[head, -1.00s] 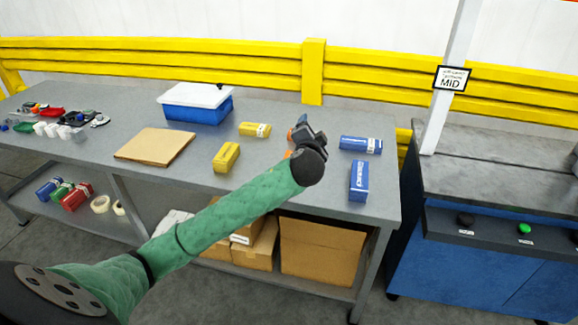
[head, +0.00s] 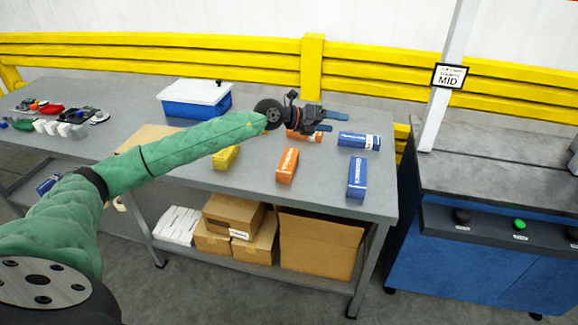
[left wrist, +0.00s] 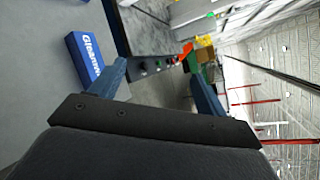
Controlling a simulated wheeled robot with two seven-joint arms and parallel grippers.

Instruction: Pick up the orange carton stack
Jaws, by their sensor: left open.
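Two orange carton stacks are on the grey table in the head view. One orange stack (head: 287,165) lies in full view toward the front edge. The other orange stack (head: 304,136) lies farther back, partly hidden behind my left gripper. My left gripper (head: 336,122) is open and empty, its blue fingers pointing right above the table, over and just beyond the back orange stack. In the left wrist view its two fingers (left wrist: 155,85) are spread apart with nothing between them. My right gripper is not in view.
Blue carton stacks (head: 357,177) (head: 359,140) lie right of the orange ones; one blue stack (left wrist: 85,60) shows in the left wrist view. A yellow stack (head: 226,157) and a blue bin with a white lid (head: 197,106) are left. A yellow rail (head: 400,95) runs behind.

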